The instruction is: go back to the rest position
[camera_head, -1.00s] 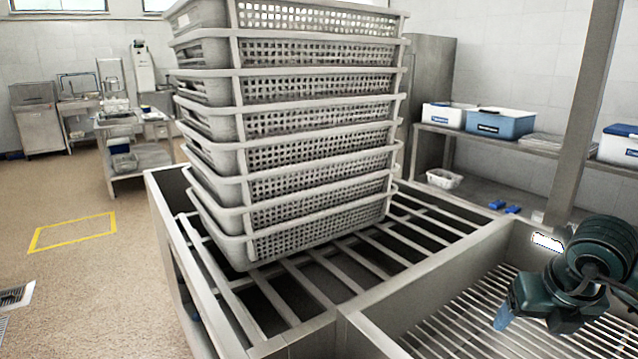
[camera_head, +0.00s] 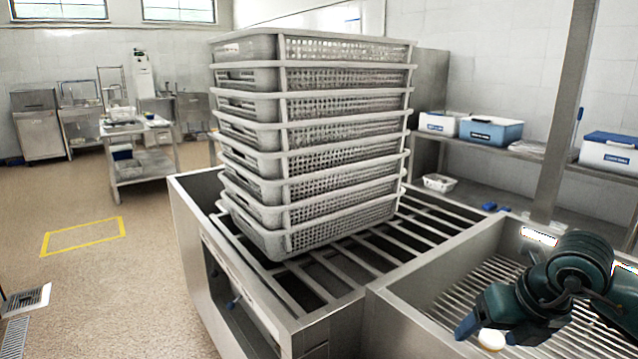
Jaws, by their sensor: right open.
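My right gripper (camera_head: 474,327) is at the lower right, dark green with a blue fingertip, above the slatted basin. It is open, and I see nothing held in it. Its arm comes in from the right edge. It is apart from the tall stack of grey perforated baskets (camera_head: 340,160), which stands upright on the slatted metal rack to its left. My left gripper is not in view.
The metal rack (camera_head: 335,305) and the slatted basin (camera_head: 452,296) adjoin. A post (camera_head: 567,110) rises behind the basin. Blue and white boxes (camera_head: 490,131) stand on a back shelf. Open floor with a yellow outline (camera_head: 84,238) lies left.

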